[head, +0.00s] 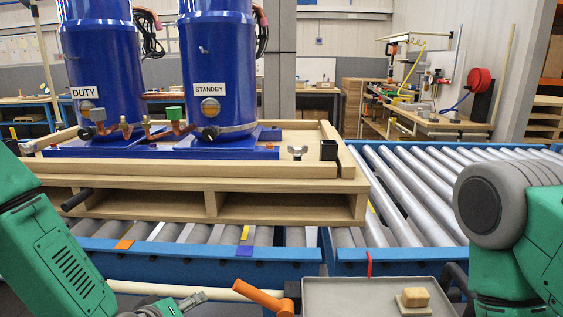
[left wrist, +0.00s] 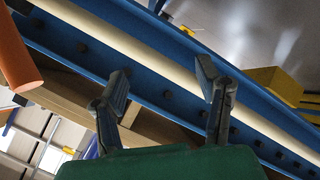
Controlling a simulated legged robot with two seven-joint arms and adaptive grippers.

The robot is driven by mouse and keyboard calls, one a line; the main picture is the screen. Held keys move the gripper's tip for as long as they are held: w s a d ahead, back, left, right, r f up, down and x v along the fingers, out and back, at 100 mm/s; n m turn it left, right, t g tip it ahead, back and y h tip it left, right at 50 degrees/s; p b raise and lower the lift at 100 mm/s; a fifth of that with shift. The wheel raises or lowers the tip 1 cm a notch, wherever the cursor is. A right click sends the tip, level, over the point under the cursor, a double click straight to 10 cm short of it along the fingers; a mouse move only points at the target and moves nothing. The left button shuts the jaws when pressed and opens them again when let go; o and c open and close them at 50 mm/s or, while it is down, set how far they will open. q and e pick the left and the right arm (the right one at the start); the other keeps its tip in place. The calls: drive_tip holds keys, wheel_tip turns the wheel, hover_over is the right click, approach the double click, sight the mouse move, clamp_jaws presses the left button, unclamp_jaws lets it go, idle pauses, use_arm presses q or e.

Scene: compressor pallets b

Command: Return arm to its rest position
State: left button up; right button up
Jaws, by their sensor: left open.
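My left arm comes in from the left of the head view. Its gripper (head: 188,302) is low at the bottom edge, in front of the blue conveyor frame and left of the orange handle. In the left wrist view the two fingers of this gripper (left wrist: 163,72) are spread apart with nothing between them. The blue conveyor rail and a cream bar lie behind the fingers. My right arm stands at the right edge of the head view. A dark part low beside the grey tray may belong to its gripper, but its jaws cannot be made out.
Two blue compressor tanks (head: 218,70) stand on a wooden pallet (head: 290,203) on the roller conveyor (head: 410,190). An orange handle (head: 262,297) is near the left gripper. A grey tray (head: 340,298) holding a small tan block (head: 414,298) is at the bottom right.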

use_arm(q)
drive_tip(key=s+a+f+m+g, duration=0.2)
drive_tip(key=s+f, duration=0.3)
drive_tip(key=s, duration=0.5)
drive_tip(key=s+a+f+m+g+y, duration=0.1)
drive_tip(key=s+a+f+m+g, duration=0.2)
drive_tip(key=s, duration=0.8)
drive_tip(key=s+a+f+m+g+y, duration=0.1)
drive_tip(key=s+f+g, duration=0.4)
drive_tip(key=s, duration=0.5)
wheel_tip(320, 180, down, 2)
drive_tip(key=shift+s+a+f+m, duration=0.15)
drive_tip(key=shift+a+f+m, duration=0.1)
drive_tip(key=shift+a+m, duration=0.7)
